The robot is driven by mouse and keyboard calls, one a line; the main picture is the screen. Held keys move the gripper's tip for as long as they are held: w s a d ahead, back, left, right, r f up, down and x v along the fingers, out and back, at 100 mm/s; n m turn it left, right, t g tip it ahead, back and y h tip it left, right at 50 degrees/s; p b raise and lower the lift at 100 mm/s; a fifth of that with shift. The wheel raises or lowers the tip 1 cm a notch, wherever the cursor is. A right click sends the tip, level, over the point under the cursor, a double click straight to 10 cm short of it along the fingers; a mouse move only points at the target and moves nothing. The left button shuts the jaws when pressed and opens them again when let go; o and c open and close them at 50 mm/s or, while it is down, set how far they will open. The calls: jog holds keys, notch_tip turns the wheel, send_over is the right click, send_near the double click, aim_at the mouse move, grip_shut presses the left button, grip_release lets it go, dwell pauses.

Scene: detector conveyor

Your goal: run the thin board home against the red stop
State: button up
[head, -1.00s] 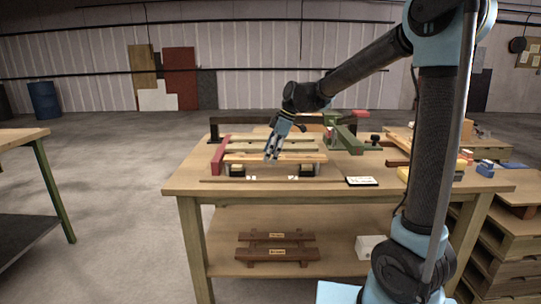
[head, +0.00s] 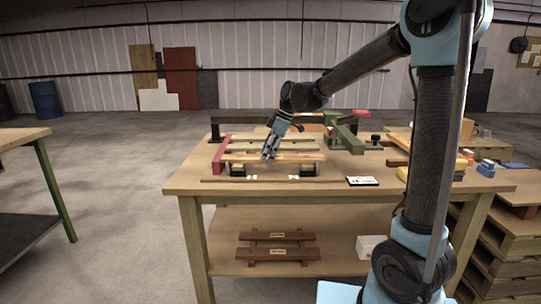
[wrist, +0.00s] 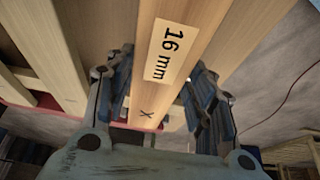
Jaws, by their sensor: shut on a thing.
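A pale wooden board marked "16 mm" (wrist: 171,50) runs between my fingers in the wrist view, with a small x near its lower end. In the head view this looks like the front board (head: 300,158), lying across dark supports on the bench. My gripper (head: 268,155) is shut on it near its left part; the fingers also flank it in the wrist view (wrist: 165,100). The red stop (head: 219,158) stands at the left end of the boards. Red also shows beyond the board's lower end in the wrist view; whether they touch I cannot tell.
More pale boards (head: 270,139) lie behind the front one. A green clamp-like frame (head: 345,138) stands to the right. A thin strip (head: 235,181) and a white card (head: 362,181) lie near the bench's front edge. Two brown slatted pieces (head: 277,252) rest on the lower shelf.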

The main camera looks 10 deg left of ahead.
aim_at(279, 157)
jog(key=shift+a, duration=0.15)
jog(key=o, duration=1.3)
jog(key=shift+s, duration=0.1)
jog(key=shift+c, duration=0.2)
jog(key=v, duration=1.2)
